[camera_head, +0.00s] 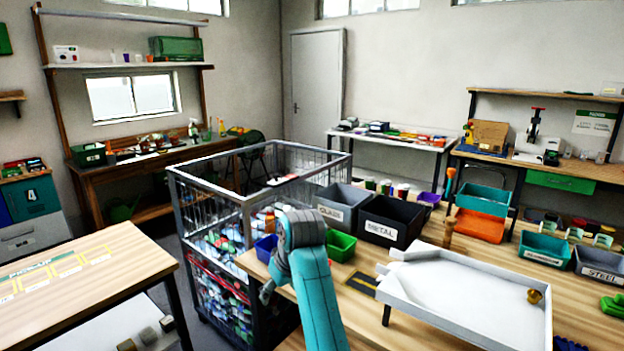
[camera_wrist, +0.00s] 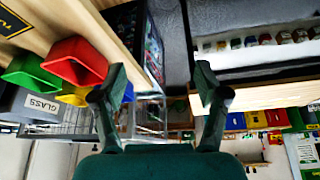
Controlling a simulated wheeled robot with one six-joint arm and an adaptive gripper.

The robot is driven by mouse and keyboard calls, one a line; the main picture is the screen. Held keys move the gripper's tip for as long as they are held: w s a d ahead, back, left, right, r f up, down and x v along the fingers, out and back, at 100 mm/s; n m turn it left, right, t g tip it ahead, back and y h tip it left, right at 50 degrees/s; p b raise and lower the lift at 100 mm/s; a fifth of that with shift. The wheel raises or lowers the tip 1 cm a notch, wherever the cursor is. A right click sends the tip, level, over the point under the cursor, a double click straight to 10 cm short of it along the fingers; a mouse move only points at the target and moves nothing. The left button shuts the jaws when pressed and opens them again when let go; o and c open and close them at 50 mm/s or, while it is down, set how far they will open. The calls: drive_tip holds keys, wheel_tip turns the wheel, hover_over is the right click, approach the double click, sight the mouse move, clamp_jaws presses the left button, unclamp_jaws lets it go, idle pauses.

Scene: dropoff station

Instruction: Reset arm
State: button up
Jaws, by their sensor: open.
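My gripper (camera_wrist: 161,78) shows in the wrist view with its two dark fingers spread wide apart and nothing between them. In the head view my teal arm (camera_head: 318,300) rises from the bottom edge to a grey joint in front of the wire cage. Its far end is turned away there, so the fingers are not clear. The wrist view looks past the fingers at a tilted scene, with a red bin (camera_wrist: 75,62) and a green bin (camera_wrist: 32,76) on the left.
A wire cage (camera_head: 243,200) full of mixed items stands close behind my arm. The wooden table on the right holds a glass bin (camera_head: 340,206), a metal bin (camera_head: 393,222), a green bin (camera_head: 341,246) and a white tray (camera_head: 465,300). A pickup table (camera_head: 85,285) stands at left.

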drive_tip(key=s+d+f+m+t, duration=0.1)
drive_tip(key=d+f, duration=0.1)
drive_tip(key=f, duration=0.5)
drive_tip(key=s+d+f, duration=0.2)
drive_tip(key=f, duration=0.5)
drive_tip(key=s+d+f+m+t, duration=0.2)
drive_tip(key=s+d+f, duration=0.4)
drive_tip(key=s+f, duration=0.35)
drive_tip(key=s+d+f+m+t, duration=0.1)
drive_tip(key=s+d+f+t, duration=0.1)
drive_tip(key=s+d+f, duration=0.65)
drive_tip(key=s+d+r+m+t+h, duration=0.1)
drive_tip(key=s+d+m+t+h, duration=0.2)
drive_tip(key=s, duration=1.7)
drive_tip(key=s+d+r+t, duration=0.1)
drive_tip(key=s+d+r, duration=0.1)
drive_tip(key=s+r, duration=0.6)
drive_tip(key=s+d+r+t, duration=0.2)
drive_tip(key=s+r, duration=0.7)
drive_tip(key=shift+s+d+m, duration=0.25)
drive_tip(key=shift+m, duration=0.05)
